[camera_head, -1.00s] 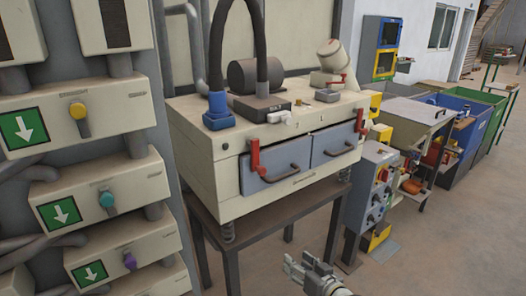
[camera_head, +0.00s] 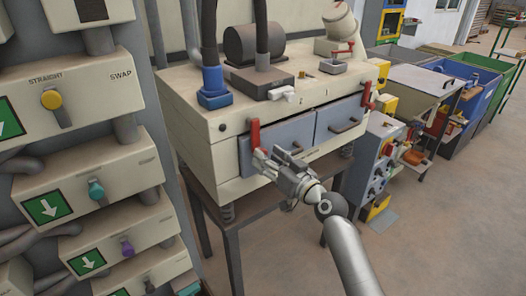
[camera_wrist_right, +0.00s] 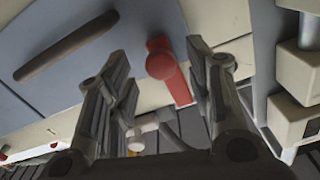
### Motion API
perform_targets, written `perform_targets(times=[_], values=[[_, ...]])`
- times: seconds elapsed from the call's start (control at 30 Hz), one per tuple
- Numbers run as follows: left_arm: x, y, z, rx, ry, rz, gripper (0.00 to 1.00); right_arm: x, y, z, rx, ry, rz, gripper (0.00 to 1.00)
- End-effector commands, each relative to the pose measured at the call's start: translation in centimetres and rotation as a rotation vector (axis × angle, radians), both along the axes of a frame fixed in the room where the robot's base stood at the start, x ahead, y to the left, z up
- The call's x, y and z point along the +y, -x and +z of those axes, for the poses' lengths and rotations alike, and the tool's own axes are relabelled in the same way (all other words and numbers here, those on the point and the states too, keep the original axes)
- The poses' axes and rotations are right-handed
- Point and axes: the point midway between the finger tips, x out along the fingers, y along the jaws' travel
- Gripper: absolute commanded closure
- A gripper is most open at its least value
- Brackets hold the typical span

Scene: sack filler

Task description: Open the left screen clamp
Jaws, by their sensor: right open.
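The left screen clamp (camera_head: 255,137) is a red lever at the left end of the grey drawer fronts on the cream machine (camera_head: 195,140). It stands upright, with its lower end behind my gripper in the head view. My right gripper (camera_head: 268,158) is open at the lower part of this clamp. In the right wrist view the red clamp (camera_wrist_right: 168,70) shows between the two spread fingers (camera_wrist_right: 160,85); I cannot tell whether they touch it. The right red clamp (camera_head: 367,96) is at the other end of the drawers. My left gripper is not in view.
Two grey drawers (camera_head: 285,134) with dark handles lie right of the left clamp. A panel with coloured knobs and green arrow signs (camera_head: 48,205) stands at the left. A control box (camera_head: 378,160) stands right of the machine. The floor (camera_head: 440,230) in front is open.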

Motion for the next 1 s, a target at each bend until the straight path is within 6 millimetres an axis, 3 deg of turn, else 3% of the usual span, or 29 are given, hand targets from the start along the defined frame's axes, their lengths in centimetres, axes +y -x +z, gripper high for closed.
perform_targets(times=[0.1,0.23,0.67,1.0], values=[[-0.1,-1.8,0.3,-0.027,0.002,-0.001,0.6,0.8,-1.2,0.1,0.0,-0.001,0.0,0.53],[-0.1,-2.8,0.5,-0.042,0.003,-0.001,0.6,1.4,-2.0,0.1,0.0,-0.002,0.001,0.53],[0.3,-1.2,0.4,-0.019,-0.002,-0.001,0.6,1.8,-2.5,0.0,0.0,0.0,0.0,0.53],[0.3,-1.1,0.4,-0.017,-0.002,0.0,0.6,1.8,-2.5,0.0,0.0,0.0,0.0,0.95]])
